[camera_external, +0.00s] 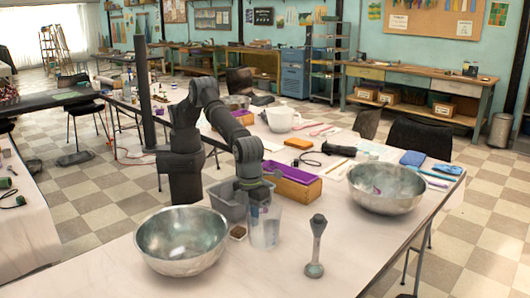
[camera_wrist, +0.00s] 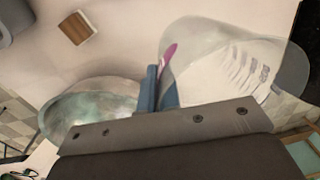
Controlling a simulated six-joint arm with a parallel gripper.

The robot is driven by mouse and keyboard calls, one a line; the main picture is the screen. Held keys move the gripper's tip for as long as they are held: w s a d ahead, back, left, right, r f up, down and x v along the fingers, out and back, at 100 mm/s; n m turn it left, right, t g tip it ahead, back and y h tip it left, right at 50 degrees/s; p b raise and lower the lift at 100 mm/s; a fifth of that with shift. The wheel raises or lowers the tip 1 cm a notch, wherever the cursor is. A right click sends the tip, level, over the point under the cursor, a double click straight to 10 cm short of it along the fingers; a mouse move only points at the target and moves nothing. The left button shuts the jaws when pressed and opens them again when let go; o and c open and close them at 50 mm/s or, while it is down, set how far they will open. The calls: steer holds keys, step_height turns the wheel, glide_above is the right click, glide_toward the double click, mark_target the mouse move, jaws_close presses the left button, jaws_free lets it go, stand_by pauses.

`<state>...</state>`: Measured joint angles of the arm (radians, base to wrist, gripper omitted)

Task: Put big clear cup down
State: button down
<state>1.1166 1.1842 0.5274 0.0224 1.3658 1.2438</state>
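The big clear cup (camera_external: 265,230) stands upright at the front middle of the table in the external view, between the two metal bowls. My gripper (camera_external: 257,192) is at its top rim, pointing down. In the wrist view the clear cup (camera_wrist: 235,65) fills the upper right, with measure marks on its wall. My blue gripper fingers (camera_wrist: 160,88) are close together at the cup's wall, with the wall pinched between them. I cannot tell whether the cup's base touches the table.
A metal bowl (camera_external: 181,243) stands left of the cup, another (camera_external: 387,187) to the right. A small brown block (camera_external: 238,232), a grey bin (camera_external: 228,203) and a wooden box (camera_external: 296,187) are close by. A grey upright tool (camera_external: 316,245) stands to the right.

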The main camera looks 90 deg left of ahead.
mark_target(248, 227)
steer(key=d+m, duration=0.1)
steer(key=s+d+m, duration=0.1)
steer(key=d, duration=0.1)
steer(key=d+m, duration=0.1)
steer(key=m, duration=0.1)
steer(key=shift+s+d+f, duration=0.15)
steer(key=shift+d+f, duration=0.05)
steer(key=shift+f, duration=0.15)
steer(key=f, duration=0.3)
steer(key=d+f+m, duration=0.1)
steer(key=f, duration=0.2)
steer(key=s+f+m, duration=0.1)
steer(key=f, duration=0.3)
steer(key=shift+d, duration=0.3)
steer(key=shift+f, duration=0.2)
steer(key=c, duration=1.7)
jaws_free()
steer(key=shift+r, duration=0.1)
steer(key=r, duration=0.8)
steer(key=a+r, duration=0.1)
steer(key=r, duration=0.3)
steer(key=shift+s, duration=0.1)
